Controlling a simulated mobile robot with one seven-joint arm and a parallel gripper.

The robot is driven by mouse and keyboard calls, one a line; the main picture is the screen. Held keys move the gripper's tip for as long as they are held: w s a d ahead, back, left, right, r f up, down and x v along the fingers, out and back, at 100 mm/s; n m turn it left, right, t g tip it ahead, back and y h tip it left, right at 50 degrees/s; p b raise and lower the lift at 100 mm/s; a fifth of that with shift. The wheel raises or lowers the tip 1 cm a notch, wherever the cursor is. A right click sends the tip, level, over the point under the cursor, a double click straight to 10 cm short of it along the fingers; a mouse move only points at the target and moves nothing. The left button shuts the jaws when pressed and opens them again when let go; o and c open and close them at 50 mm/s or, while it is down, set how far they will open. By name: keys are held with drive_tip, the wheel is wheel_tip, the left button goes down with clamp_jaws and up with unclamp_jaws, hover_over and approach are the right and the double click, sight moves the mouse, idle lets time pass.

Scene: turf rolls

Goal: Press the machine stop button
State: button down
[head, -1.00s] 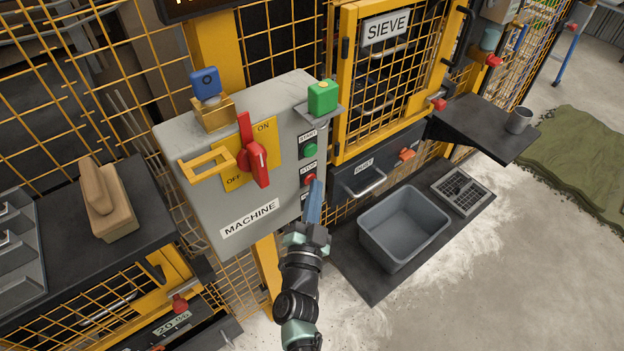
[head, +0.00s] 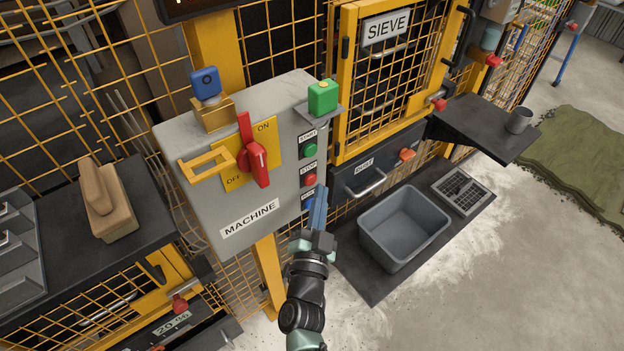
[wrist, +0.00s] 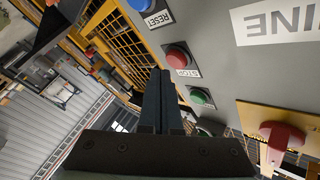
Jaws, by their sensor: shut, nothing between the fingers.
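The red machine stop button (head: 309,180) sits on the right side of the grey machine box (head: 225,190), under a STOP label. The green start button (head: 310,150) is above it and a blue button (head: 308,202) is below it. In the wrist view the red stop button (wrist: 178,57) is beside my fingers, between the blue reset button (wrist: 141,4) and the green button (wrist: 200,96). My gripper (head: 318,192) is shut and empty, its fingertips just right of the blue and red buttons. I see no contact with the stop button.
A red rotary switch (head: 254,160) and a yellow hasp (head: 207,165) stick out from the box front. A green block (head: 322,98) is on a small ledge above the buttons. A grey bin (head: 436,222) stands on the floor mat at right.

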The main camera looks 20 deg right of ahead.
drive_tip(key=shift+s+d+b, duration=0.25)
drive_tip(key=shift+s+d, duration=0.05)
drive_tip(key=shift+s, duration=0.5)
drive_tip(key=shift+s+d+b, duration=0.25)
drive_tip(key=shift+s, duration=0.5)
drive_tip(key=shift+s+d+b, duration=0.25)
drive_tip(key=shift+s+d, duration=0.05)
drive_tip(key=shift+s, duration=0.5)
